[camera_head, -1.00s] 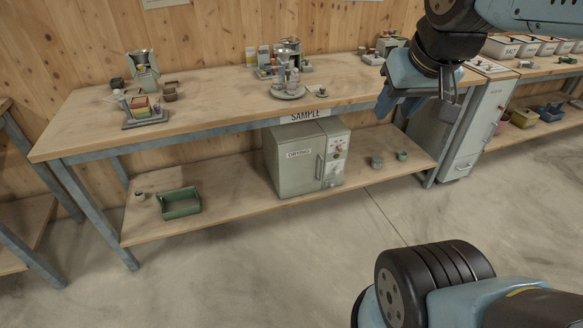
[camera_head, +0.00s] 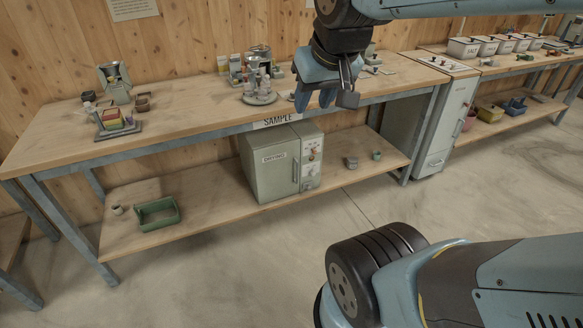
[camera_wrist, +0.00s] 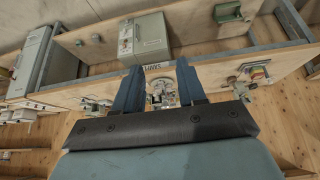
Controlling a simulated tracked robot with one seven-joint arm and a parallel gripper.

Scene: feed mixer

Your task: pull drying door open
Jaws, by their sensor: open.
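The drying oven (camera_head: 282,162) is a pale green-grey box on the lower shelf of the bench, under the SAMPLE label. Its door (camera_head: 272,172), marked DRYING, faces front and looks shut. An upright handle (camera_head: 295,170) is at the door's right edge, beside a panel of knobs. My gripper (camera_head: 325,98) is above the bench's front edge, higher than the oven and to its right, apart from it. In the wrist view the gripper (camera_wrist: 158,75) shows two blue fingers spread apart with nothing held; the oven (camera_wrist: 150,38) appears beyond them.
The bench top (camera_head: 190,115) overhangs the oven. A green bin (camera_head: 158,214) is left on the lower shelf, and small cups (camera_head: 352,162) are to the right. A plate with bottles (camera_head: 260,97) stands near my gripper.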

